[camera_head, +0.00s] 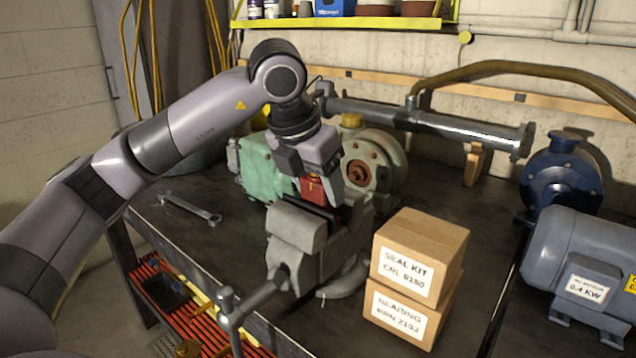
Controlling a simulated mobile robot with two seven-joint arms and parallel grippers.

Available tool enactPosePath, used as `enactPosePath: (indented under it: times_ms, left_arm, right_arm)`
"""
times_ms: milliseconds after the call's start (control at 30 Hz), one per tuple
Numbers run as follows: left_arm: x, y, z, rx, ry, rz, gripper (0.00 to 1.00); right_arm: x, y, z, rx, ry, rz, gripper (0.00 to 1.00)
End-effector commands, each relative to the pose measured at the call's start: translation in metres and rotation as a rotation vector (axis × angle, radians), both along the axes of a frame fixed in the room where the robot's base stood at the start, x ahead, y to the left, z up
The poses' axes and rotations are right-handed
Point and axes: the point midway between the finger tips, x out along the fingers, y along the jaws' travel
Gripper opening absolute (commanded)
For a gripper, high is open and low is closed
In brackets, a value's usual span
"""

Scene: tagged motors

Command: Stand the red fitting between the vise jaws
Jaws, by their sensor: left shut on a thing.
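The red fitting (313,189) is held in my left gripper (318,184), which is shut on it and points down. The grey vise (305,240) stands at the bench's front edge, with its handle sticking out toward the lower left. The fitting is directly over the dark gap between the vise jaws. Its lower end is close to the jaw tops, and I cannot tell whether it reaches between them. The gripper fingers hide part of the fitting. My right gripper is not in view.
Two stacked cardboard boxes (421,250) stand right of the vise. A green pump (262,165) is close behind it. A wrench (190,208) lies at left. A metal pipe (430,122) spans the back. A blue-grey motor (570,255) stands at right.

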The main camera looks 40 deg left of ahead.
Motion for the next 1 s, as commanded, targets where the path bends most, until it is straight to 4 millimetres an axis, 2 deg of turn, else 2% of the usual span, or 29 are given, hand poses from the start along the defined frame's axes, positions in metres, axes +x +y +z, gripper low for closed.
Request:
enactPosePath:
  times_ms: [133, 167, 233, 600, 1000]
  left_arm:
    - [0.0, 0.0, -0.001, 0.001, 0.002, -0.001, 0.21]
    - [0.0, 0.0, -0.001, 0.001, 0.003, -0.001, 0.64]
    - [0.0, 0.0, -0.001, 0.001, 0.003, -0.002, 0.87]
    - [-0.002, 0.0, 0.0, 0.003, 0.009, -0.002, 0.88]
    - [-0.024, 0.001, 0.056, 0.001, 0.001, -0.003, 0.88]
  right_arm:
    - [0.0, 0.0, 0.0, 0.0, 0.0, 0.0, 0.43]
    - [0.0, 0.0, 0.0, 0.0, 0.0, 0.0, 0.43]
    - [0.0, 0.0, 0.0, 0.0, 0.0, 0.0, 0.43]
    - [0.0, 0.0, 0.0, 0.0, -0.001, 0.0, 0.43]
    - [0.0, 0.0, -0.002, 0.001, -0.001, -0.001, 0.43]
